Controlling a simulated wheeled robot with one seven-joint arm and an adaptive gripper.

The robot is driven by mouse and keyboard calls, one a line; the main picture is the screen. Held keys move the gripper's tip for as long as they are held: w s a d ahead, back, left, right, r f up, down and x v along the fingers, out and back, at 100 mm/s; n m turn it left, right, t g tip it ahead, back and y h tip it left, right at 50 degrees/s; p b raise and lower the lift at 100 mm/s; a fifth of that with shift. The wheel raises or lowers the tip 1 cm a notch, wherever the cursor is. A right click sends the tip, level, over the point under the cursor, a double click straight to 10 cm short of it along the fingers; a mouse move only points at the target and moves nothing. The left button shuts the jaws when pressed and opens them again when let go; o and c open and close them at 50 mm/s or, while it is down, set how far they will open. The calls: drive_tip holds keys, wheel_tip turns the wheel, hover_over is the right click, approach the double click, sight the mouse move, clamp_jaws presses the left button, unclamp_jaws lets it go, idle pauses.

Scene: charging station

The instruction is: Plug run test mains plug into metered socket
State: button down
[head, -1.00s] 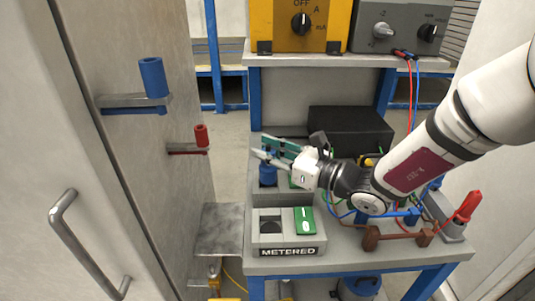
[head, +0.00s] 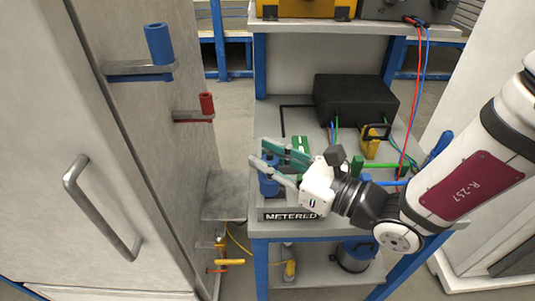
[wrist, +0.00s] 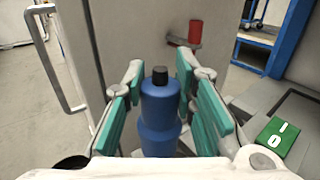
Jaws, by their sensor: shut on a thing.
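The mains plug is a blue bottle-shaped body with a black top (wrist: 160,110), upright between the green-padded fingers in the wrist view. It also shows as a blue body (head: 268,182) in the head view. My gripper (head: 272,160) is shut on it, over the front box labelled METERED (head: 291,217). The gripper hides most of that box and its socket opening. I cannot tell whether the plug's lower end is above the socket or in it. A green rocker switch (wrist: 277,135) on a grey box shows right of the fingers in the wrist view.
A grey cabinet with a handle (head: 100,210) stands close on the left. Blue (head: 158,45) and red (head: 206,104) levers jut from its side. A black box (head: 355,102) and several cables occupy the bench behind my arm.

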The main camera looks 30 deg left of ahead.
sight(275, 168)
drive_tip(key=shift+w+f+b, duration=0.15)
drive_tip(key=shift+w+f, duration=0.2)
drive_tip(key=shift+w, duration=0.2)
drive_tip(key=shift+w+f+b, duration=0.15)
drive_tip(key=shift+w+f, duration=0.15)
drive_tip(key=shift+w, duration=0.2)
drive_tip(key=shift+p, duration=0.55)
idle(1.0)
drive_tip(key=shift+f+b, duration=0.95)
drive_tip(key=shift+f, duration=0.65)
drive_tip(key=c, duration=1.2)
unclamp_jaws()
drive_tip(key=d, duration=0.7)
drive_tip(key=shift+s+d, duration=0.3)
